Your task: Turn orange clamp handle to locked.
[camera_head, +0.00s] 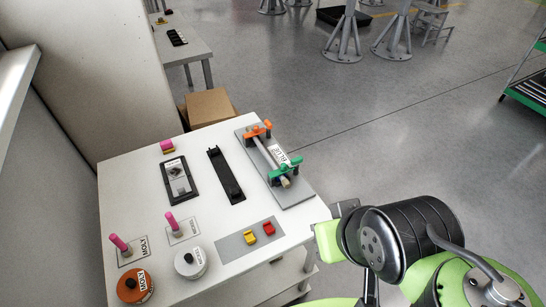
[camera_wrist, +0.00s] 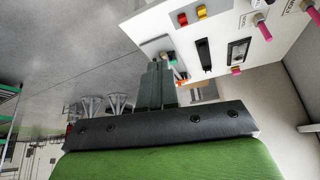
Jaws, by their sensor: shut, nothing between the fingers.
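The orange clamp handle (camera_head: 258,130) is at the far end of a grey plate (camera_head: 299,192) on the white table. A green clamp handle (camera_head: 287,166) is at the plate's near end, and a grey rod (camera_head: 265,153) with a white label runs between them. In the wrist view a small orange patch (camera_wrist: 181,82) shows beside my fingers, with green (camera_wrist: 172,61) near it; the fingers hide much of the plate. My gripper (camera_wrist: 161,64) is shut and empty. In the head view my wrist is right of the table, apart from the orange handle.
On the white table (camera_head: 140,173) stand a black rail (camera_head: 226,175), a black-framed tray (camera_head: 180,182), pink-handled tools, red and yellow blocks (camera_head: 260,232), an orange-topped can (camera_head: 135,287) and a white can (camera_head: 190,262). A cardboard box (camera_head: 208,106) is behind. Open floor lies right.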

